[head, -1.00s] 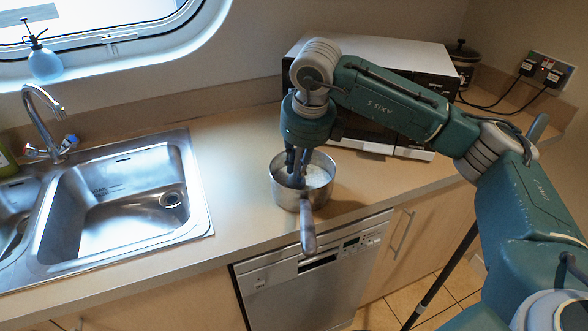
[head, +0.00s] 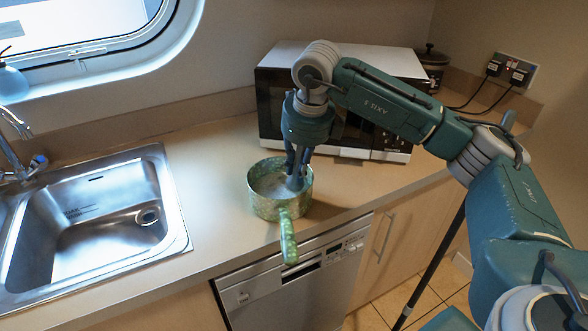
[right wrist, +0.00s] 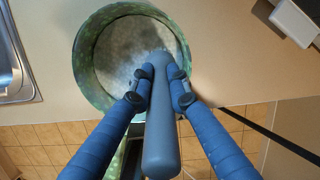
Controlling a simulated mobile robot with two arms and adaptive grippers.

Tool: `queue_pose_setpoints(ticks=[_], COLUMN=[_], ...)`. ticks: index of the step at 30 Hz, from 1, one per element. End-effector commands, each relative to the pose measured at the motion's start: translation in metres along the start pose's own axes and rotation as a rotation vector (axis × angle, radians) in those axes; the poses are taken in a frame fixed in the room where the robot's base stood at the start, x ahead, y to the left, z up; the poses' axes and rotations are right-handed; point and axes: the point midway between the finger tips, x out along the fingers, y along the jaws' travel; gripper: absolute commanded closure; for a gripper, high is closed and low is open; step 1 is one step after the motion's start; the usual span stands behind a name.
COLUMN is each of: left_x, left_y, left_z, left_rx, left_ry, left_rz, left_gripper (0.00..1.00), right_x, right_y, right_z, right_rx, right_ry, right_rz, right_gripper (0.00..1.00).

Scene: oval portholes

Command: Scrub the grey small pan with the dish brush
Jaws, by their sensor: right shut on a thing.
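The small pan (head: 263,206) stands on the counter above the dishwasher, its handle (head: 288,240) pointing out over the front edge. It looks green and speckled, not grey, and also shows in the right wrist view (right wrist: 86,60). Its inside floor (right wrist: 125,48) looks pale and cloudy. My right gripper (head: 297,176) points down into the right side of the pan. It is shut on the grey-blue dish brush (right wrist: 162,135), whose handle runs between the fingers. The brush's far end is over the pan's inside; its bristles are hidden. My left gripper is not in view.
A steel sink (head: 95,228) lies to the left with a tap (head: 18,150). A microwave (head: 275,95) stands close behind the pan and my arm. The counter between sink and pan (head: 212,170) is clear. The dishwasher (head: 270,295) is below the edge.

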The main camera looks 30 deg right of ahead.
Motion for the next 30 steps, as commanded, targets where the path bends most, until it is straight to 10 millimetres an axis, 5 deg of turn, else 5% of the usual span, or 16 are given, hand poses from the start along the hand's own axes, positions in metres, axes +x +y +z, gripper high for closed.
queue_pose_setpoints(ticks=[5, 30], left_x=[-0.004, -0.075], left_y=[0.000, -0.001], left_z=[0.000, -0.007], left_rx=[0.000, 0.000], left_ry=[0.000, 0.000], left_rz=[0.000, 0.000], left_gripper=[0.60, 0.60], right_x=[-0.006, -0.103], right_y=[0.001, 0.015], right_z=[0.002, 0.033], right_rx=[-0.001, -0.002], right_ry=[-0.003, -0.003], right_rz=[0.000, 0.000], right_gripper=[1.00, 1.00])
